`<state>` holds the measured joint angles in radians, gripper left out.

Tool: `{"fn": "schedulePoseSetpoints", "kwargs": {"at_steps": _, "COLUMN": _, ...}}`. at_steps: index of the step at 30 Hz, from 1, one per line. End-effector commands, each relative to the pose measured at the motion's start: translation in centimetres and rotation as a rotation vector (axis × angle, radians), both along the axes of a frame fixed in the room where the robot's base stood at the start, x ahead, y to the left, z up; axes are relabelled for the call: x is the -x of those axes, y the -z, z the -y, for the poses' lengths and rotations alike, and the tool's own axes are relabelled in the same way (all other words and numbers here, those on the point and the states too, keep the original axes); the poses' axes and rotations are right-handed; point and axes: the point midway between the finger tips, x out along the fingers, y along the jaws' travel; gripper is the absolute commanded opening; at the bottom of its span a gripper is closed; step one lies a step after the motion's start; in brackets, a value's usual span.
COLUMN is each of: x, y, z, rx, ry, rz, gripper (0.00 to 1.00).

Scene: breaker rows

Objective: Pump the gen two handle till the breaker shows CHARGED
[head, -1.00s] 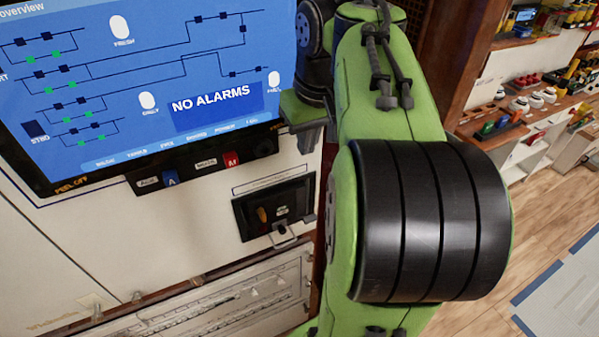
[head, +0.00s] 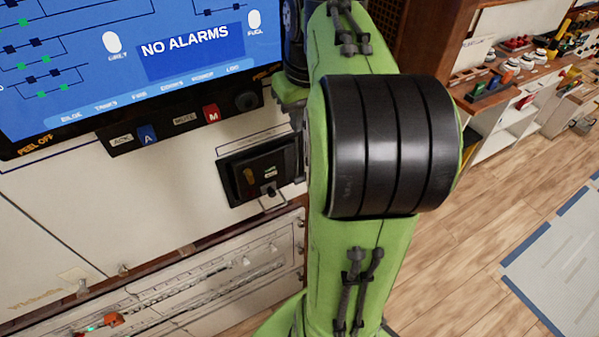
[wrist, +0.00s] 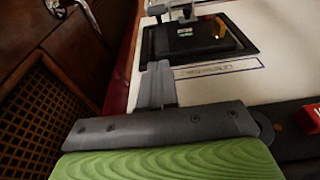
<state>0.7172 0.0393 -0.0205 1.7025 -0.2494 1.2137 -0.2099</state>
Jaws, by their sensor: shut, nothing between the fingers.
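A blue screen (head: 130,60) reads NO ALARMS. Below it is a black strip with a blue A button (head: 147,135), a red M button (head: 212,113) and a knob. A pale lower panel (head: 200,275) lies beneath the unit. Shelves (head: 510,110) and open wooden floor are at right.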

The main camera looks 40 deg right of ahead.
Motion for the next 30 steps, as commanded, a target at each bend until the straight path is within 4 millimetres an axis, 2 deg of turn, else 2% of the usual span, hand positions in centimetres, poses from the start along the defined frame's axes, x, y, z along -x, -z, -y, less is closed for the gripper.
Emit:
{"fn": "schedulePoseSetpoints", "kwargs": {"at_steps": 1, "x": -0.2, "y": 1.4, "z": 0.0, "rx": -0.002, "ry": 0.0, "rz": -0.004, "gripper": 0.0}}
{"fn": "schedulePoseSetpoints", "kwargs": {"at_steps": 13, "x": -1.8, "y": 9.9, "z": 0.5, "rx": -0.002, "ry": -0.001, "rz": -0.005, "gripper": 0.0}}
{"fn": "schedulePoseSetpoints", "kwargs": {"at_steps": 15, "x": -1.1, "y": 10.9, "z": 0.4, "rx": 0.0, "ry": 0.003, "rz": -0.003, "gripper": 0.0}}
{"fn": "schedulePoseSetpoints", "kwargs": {"at_steps": 21, "x": 0.1, "y": 12.8, "z": 0.0, "rx": 0.001, "ry": 0.0, "rz": 0.0, "gripper": 0.0}}
{"fn": "schedulePoseSetpoints", "kwargs": {"at_steps": 30, "x": 0.3, "y": 12.9, "z": -0.1, "rx": 0.001, "ry": 0.0, "rz": 0.0, "gripper": 0.0}}
